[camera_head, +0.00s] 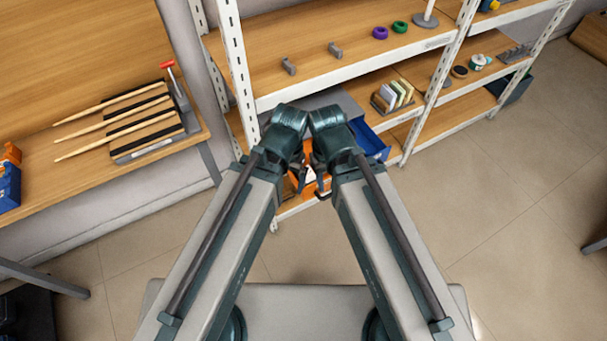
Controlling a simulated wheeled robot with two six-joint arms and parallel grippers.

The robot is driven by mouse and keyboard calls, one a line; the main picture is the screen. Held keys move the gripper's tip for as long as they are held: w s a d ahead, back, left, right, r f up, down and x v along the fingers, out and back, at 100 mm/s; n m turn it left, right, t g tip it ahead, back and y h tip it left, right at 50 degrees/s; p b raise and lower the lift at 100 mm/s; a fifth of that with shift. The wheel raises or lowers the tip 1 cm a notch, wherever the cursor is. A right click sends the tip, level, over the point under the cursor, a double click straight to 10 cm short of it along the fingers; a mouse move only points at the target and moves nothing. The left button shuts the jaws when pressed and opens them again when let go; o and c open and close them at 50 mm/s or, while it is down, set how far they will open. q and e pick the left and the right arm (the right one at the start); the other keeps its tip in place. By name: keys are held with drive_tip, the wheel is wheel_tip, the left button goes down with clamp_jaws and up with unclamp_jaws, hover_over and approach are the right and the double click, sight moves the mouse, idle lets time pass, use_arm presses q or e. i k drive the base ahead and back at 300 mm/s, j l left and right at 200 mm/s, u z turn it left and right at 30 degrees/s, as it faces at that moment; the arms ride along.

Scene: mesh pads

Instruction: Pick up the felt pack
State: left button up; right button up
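I cannot pick out the felt pack for certain. A small rack of upright green, white and tan pads (392,95) stands on the middle shelf, right of my arms; whether one of them is the felt pack I cannot tell. My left gripper (298,178) and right gripper (321,186) hang close together in front of the shelf unit, mostly hidden below my wrists. Their fingers are too small and covered to show whether they are open or shut. An orange bin (318,195) is partly visible behind them.
The shelf unit's metal upright (237,65) stands left of my wrists. A blue bin (370,140) sits right of them. Grey brackets (335,50) and purple and green rings (380,32) lie on the upper shelf. A wooden table (100,45) with rods is at left.

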sight(311, 178)
drive_tip(key=l+u, duration=0.2)
drive_tip(key=u, duration=0.15)
drive_tip(key=l+u, duration=0.5)
drive_tip(key=l, duration=0.45)
drive_tip(key=k+l+u, duration=0.25)
drive_tip(key=l, duration=0.4)
drive_tip(key=k+l, duration=0.1)
drive_tip(key=l, duration=1.2)
drive_tip(key=k+l, duration=0.15)
drive_tip(key=l, duration=0.45)
drive_tip(key=i, duration=0.45)
